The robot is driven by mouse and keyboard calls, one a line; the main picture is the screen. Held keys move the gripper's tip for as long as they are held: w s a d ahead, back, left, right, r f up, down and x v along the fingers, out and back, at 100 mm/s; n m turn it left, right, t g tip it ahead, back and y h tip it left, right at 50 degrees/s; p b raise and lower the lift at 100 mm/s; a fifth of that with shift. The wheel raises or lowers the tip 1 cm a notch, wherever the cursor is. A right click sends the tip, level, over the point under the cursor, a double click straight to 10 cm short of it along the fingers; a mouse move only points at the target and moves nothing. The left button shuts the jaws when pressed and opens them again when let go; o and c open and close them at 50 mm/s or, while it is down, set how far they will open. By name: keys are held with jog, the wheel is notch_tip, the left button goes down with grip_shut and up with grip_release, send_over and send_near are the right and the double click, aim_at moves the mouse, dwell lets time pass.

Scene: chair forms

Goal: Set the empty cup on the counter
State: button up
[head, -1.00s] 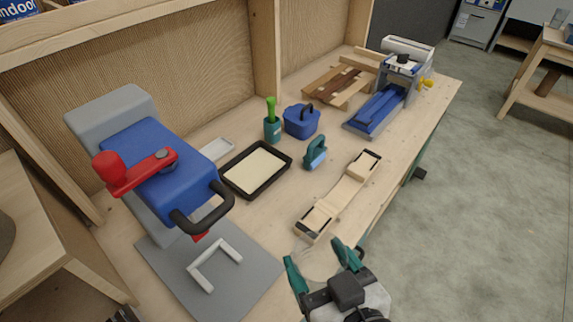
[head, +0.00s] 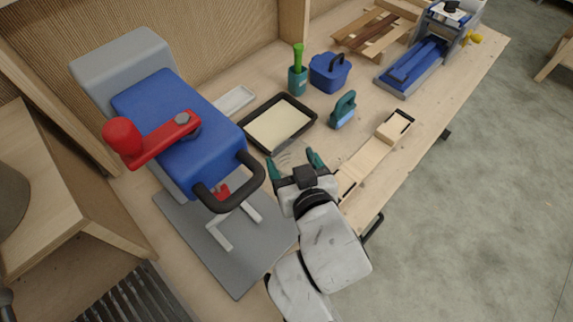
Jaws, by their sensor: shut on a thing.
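My gripper (head: 294,163) is over the wooden counter (head: 375,118), just in front of the black tray, with its two green fingers apart around a small, see-through cup. The clear cup (head: 285,158) shows only faintly between the fingertips, and my gripper is shut on it. The lower part of the cup is hard to make out. I cannot tell whether its base touches the counter or hangs a little above it. I see nothing inside it.
A black tray with a cream sheet (head: 278,124) lies just beyond my gripper. A blue machine with a red crank (head: 180,125) stands at left on a grey plate (head: 232,268). A wooden jig (head: 375,152) lies at right. A teal clamp (head: 343,109) and blue box (head: 329,72) stand farther back.

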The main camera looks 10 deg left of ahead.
aim_at(286, 161)
jog(key=w+f, duration=0.1)
jog(key=w+a+f, duration=0.1)
jog(key=f, duration=0.1)
jog(key=shift+a, duration=0.2)
jog(key=shift+w+f, duration=0.1)
jog(key=shift+f, duration=1.5)
jog(key=shift+f, duration=0.1)
jog(key=shift+f, duration=0.15)
jog(key=o, duration=0.8)
jog(key=shift+r, duration=0.2)
jog(key=shift+r, duration=0.1)
jog(key=v, duration=1.2)
jog(key=shift+b, duration=0.45)
